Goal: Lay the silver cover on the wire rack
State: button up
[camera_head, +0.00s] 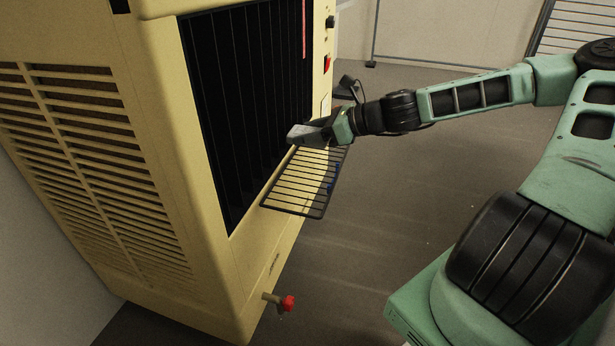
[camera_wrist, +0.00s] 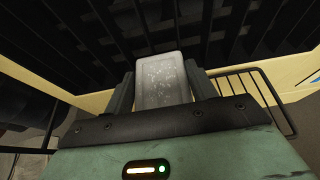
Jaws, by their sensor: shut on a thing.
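The silver cover (camera_head: 307,134) is a small flat grey plate at the end of my arm, above the far part of the wire rack. In the wrist view the cover (camera_wrist: 162,80) sits between the two dark fingers. My gripper (camera_head: 328,127) is shut on it; the gripper also shows in the wrist view (camera_wrist: 155,95). The wire rack (camera_head: 292,187) is a dark barred shelf jutting from the front of the yellow machine. Part of the rack (camera_wrist: 245,90) shows at the right in the wrist view. I cannot tell whether the cover touches the rack.
The tall yellow machine (camera_head: 165,60) has a black slatted front (camera_head: 235,95) close beside the cover. A red-knobbed valve (camera_head: 287,303) sticks out low on the machine. The floor (camera_head: 390,210) right of the rack is clear. A metal-framed stand is at the back right.

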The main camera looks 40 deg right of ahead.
aim_at(310, 174)
notch_tip(310, 174, down, 10)
jog(key=b, duration=0.5)
jog(key=shift+r, duration=0.1)
jog(key=o, duration=1.1)
jog(key=shift+o, duration=0.2)
jog(key=shift+r, duration=0.1)
jog(key=p+v, duration=0.6)
jog(key=v, duration=0.6)
jog(key=shift+r, duration=0.1)
